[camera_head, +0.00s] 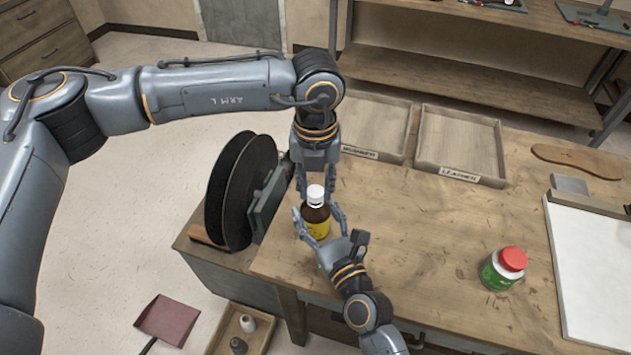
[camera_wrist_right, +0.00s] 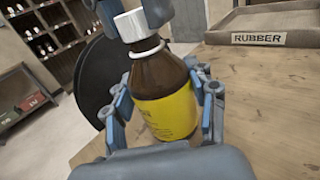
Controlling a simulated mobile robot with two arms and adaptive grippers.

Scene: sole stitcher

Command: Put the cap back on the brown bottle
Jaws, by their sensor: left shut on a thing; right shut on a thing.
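The brown bottle (camera_head: 317,220), with a yellow label, stands at the left end of the workbench, and its body fills the middle of the right wrist view (camera_wrist_right: 165,98). My right gripper (camera_head: 319,226) is shut around the bottle's body from the front. The white cap (camera_head: 315,194) is at the top of the bottle's neck; it also shows in the right wrist view (camera_wrist_right: 132,26), above a pale neck ring. My left gripper (camera_head: 316,184) comes from above and is shut on the cap. I cannot tell whether the cap is seated or just touching the neck.
A green bottle with a red lid (camera_head: 503,268) stands to the right on the bench. A black disc machine (camera_head: 241,190) is close on the left. Two trays, rubber (camera_head: 376,154) and leather (camera_head: 459,175), lie at the back. The bench middle is clear.

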